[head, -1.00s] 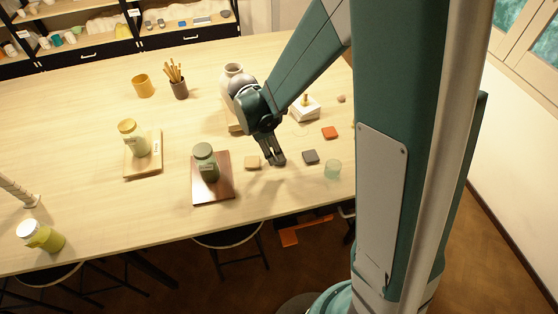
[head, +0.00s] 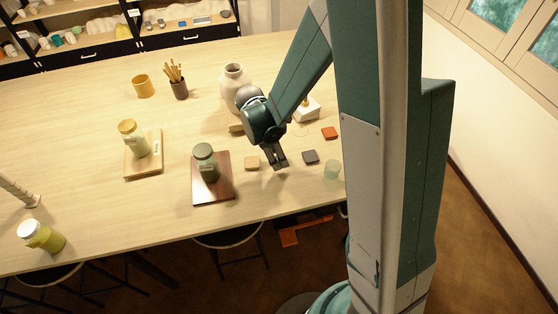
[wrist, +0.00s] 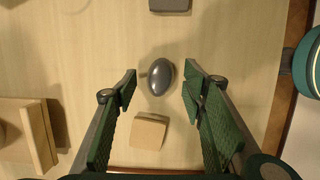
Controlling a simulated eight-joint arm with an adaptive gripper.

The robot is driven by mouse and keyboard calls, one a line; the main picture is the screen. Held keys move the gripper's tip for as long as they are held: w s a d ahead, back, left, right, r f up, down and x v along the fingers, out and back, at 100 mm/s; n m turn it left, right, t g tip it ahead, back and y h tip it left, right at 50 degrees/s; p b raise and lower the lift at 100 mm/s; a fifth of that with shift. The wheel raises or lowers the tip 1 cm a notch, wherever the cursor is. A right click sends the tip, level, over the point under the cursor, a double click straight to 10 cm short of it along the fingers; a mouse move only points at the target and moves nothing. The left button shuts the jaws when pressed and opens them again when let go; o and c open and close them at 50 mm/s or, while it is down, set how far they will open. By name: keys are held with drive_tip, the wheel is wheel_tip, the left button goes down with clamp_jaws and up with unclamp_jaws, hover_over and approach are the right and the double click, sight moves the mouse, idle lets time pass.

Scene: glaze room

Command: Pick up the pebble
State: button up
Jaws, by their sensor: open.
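The pebble (wrist: 160,76) is a smooth, dark grey oval with a shine on it, lying on the pale wooden table in the wrist view. My gripper (wrist: 159,86) is open, with one green-padded finger on each side of the pebble in that view. The pebble shows in the gap between the fingertips, and I see no contact. How far above it the tips are is hard to tell. In the head view my gripper (head: 279,164) points down near the table's front edge. I cannot make out the pebble there; the gripper seems to hide it.
A tan tile (head: 252,163) lies just left of my gripper, and a dark grey tile (head: 310,157) just right. A green jar (head: 206,163) stands on a dark board (head: 213,194) at left.

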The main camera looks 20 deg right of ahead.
drive_tip(key=shift+d+f, duration=0.15)
drive_tip(key=shift+f, duration=0.35)
drive_tip(key=c, duration=1)
